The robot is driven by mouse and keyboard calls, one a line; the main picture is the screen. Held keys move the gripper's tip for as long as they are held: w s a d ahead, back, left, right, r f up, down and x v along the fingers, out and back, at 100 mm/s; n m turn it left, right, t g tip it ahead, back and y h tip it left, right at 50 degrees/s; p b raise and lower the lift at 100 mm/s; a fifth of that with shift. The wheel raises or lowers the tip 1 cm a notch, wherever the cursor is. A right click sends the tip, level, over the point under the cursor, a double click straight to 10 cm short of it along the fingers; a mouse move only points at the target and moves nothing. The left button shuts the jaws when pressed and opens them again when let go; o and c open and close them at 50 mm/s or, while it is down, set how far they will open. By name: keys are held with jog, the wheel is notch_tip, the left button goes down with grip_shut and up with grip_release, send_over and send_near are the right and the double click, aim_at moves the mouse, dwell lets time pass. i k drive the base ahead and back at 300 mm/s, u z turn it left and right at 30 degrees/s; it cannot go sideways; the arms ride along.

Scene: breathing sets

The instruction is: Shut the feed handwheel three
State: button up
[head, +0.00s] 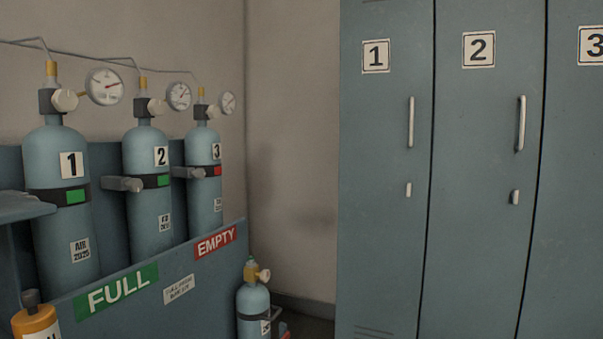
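Cylinder three (204,188) stands at the right end of the rack in the head view, with a red patch on its dark band. A small pale round knob or handwheel (213,112) sits on its valve, next to a round gauge (228,103). Whether the valve is open or shut cannot be told. Cylinder one (57,150) and cylinder two (147,155) stand to its left, both with green patches, pale handwheels and gauges. My gripper is not in view.
The rack front (155,285) carries a green FULL sign and a red EMPTY sign. A small cylinder (253,301) stands low beside it, and an orange bottle (36,322) is at lower left. Numbered lockers (387,240) fill the right. Bare wall lies between.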

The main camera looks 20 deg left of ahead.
aim_at(214, 112)
jog(key=i, duration=1.7)
jog(key=u, duration=1.2)
jog(key=i, duration=1.1)
jog(key=u, duration=1.1)
jog(key=i, duration=0.3)
jog(key=u, duration=0.15)
